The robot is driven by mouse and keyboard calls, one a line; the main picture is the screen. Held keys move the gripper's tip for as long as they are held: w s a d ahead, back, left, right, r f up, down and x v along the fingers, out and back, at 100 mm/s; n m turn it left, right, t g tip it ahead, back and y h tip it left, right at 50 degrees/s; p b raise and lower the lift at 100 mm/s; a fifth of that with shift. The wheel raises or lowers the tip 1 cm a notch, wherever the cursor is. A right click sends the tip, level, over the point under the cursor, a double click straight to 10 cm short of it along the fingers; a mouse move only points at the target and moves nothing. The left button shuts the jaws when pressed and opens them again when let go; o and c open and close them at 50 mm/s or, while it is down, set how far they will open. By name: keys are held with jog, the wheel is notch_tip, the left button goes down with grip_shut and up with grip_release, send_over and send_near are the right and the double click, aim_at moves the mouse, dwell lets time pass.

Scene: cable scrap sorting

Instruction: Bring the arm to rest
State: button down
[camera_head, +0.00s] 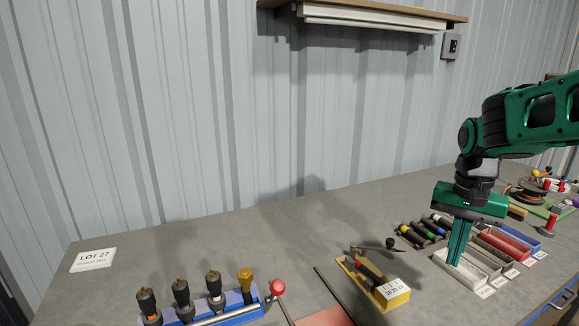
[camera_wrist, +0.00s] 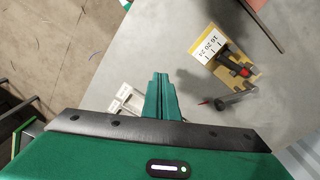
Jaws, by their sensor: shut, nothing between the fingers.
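My arm is green and black and reaches in from the right in the head view. My gripper (camera_head: 456,262) points down, with its green fingers together and nothing between them. Its fingertips are over or inside the near white-walled bin (camera_head: 440,257); I cannot tell how deep. In the wrist view my gripper (camera_wrist: 160,78) shows as two closed green fingers, with white label cards (camera_wrist: 122,93) to their left.
A yellow gauge block (camera_head: 395,293) stands left of my gripper, and several dark cable pieces (camera_head: 418,235) lie behind it. More bins, including a red one (camera_head: 505,241), are to the right. A blue tool rack (camera_head: 235,303) is at front left.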

jog(key=s+d+f, duration=0.2)
jog(key=s, duration=0.8)
jog(key=s+d+f+n, duration=0.1)
jog(key=s+d+f, duration=0.1)
jog(key=s, duration=0.9)
jog(key=shift+d+f+y, duration=0.25)
jog(key=shift+d+y, duration=0.05)
jog(key=shift+w+f, duration=0.25)
jog(key=shift+w, duration=0.4)
